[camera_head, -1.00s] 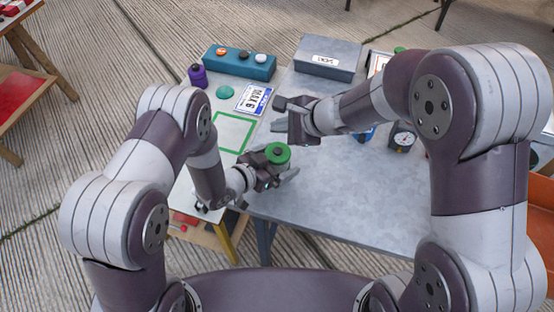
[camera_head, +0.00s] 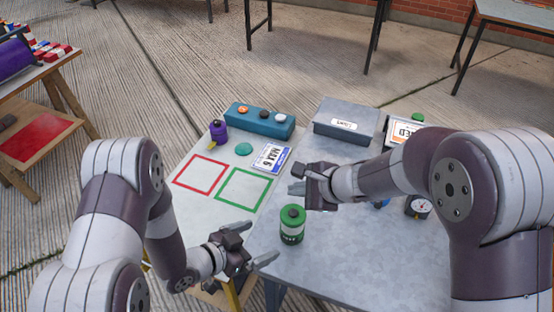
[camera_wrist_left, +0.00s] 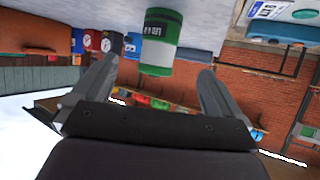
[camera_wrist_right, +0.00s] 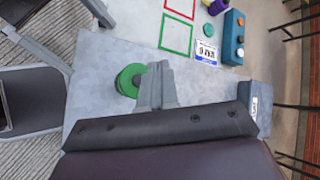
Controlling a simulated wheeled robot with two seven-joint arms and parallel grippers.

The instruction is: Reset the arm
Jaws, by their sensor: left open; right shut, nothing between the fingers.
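My left gripper (camera_head: 250,265) is open and empty at the near left edge of the grey table. A green canister (camera_head: 292,225) with a white label band stands upright on the table, apart from it, up and to the right. In the left wrist view the canister (camera_wrist_left: 160,42) shows beyond and between the spread fingers. My right gripper (camera_head: 292,180) is shut and empty above the table, past the canister. In the right wrist view its fingers (camera_wrist_right: 156,85) are together, with the canister's green lid (camera_wrist_right: 130,80) partly hidden behind them.
A white board carries a red square outline (camera_head: 201,174) and a green one (camera_head: 243,189), both empty. A teal button box (camera_head: 259,120), a purple bottle (camera_head: 218,131), a plate card (camera_head: 271,157), a grey box (camera_head: 346,119) and a gauge (camera_head: 418,206) stand around. The table front is clear.

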